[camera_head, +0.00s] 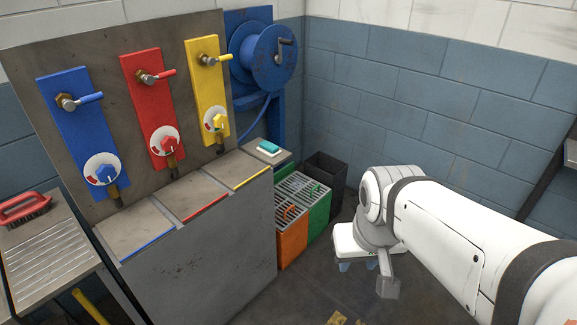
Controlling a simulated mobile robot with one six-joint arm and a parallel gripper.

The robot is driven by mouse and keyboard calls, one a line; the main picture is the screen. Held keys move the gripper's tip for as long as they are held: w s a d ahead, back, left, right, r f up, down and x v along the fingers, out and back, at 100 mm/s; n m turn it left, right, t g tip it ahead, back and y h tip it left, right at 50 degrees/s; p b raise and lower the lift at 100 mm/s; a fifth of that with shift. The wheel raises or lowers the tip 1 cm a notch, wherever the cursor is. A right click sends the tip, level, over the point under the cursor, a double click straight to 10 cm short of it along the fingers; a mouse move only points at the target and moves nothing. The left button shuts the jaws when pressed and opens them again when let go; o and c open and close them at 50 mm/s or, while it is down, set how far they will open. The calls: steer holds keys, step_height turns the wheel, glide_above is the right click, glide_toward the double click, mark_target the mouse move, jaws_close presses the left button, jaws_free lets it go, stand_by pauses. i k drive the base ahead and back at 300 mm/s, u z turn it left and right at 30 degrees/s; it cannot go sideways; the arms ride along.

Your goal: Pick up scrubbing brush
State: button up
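The scrubbing brush (24,209) has a red looped handle and dark bristles. It lies at the far left on the upper end of a grey ribbed drainboard (58,252). My gripper (357,266) is at the end of my white arm, right of centre, pointing down over the dark floor. The gripper's far side is hidden.
The grey unit (205,262) carries blue (72,120), red (150,105) and yellow (206,90) valve panels. A teal-and-white block (268,148) sits on a ledge. Orange (291,240), green (319,214) and dark (327,172) bins stand near my arm. A blue hose reel (266,55) is behind.

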mark_target(36, 204)
steer(key=u, duration=0.75)
steer(key=k, duration=0.1)
steer(key=u, duration=1.1)
